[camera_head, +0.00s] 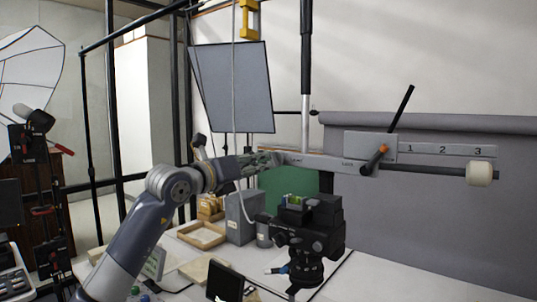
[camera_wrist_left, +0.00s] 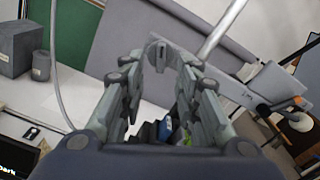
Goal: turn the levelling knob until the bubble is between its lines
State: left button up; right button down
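A black tripod-head-like device (camera_head: 308,232) stands at the front of the white table, with a small green level vial (camera_head: 292,199) on top. My left gripper (camera_head: 278,158) is above and behind the device, beside the grey bar. My right gripper is not in view.
A grey horizontal bar (camera_head: 325,164) with a numbered plate (camera_head: 445,150) and an orange lever (camera_head: 376,157) crosses above the device. A grey box (camera_head: 242,218), a wooden tray (camera_head: 202,236) and a small black screen (camera_head: 225,282) stand on the table. A cable hangs nearby.

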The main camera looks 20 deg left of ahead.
aim_at(276, 159)
pick_arm(q)
jog(key=p+x, duration=0.2)
jog(key=x, duration=0.3)
jog(key=shift+w+d, duration=0.1)
jog(key=shift+w, duration=0.1)
grip_shut()
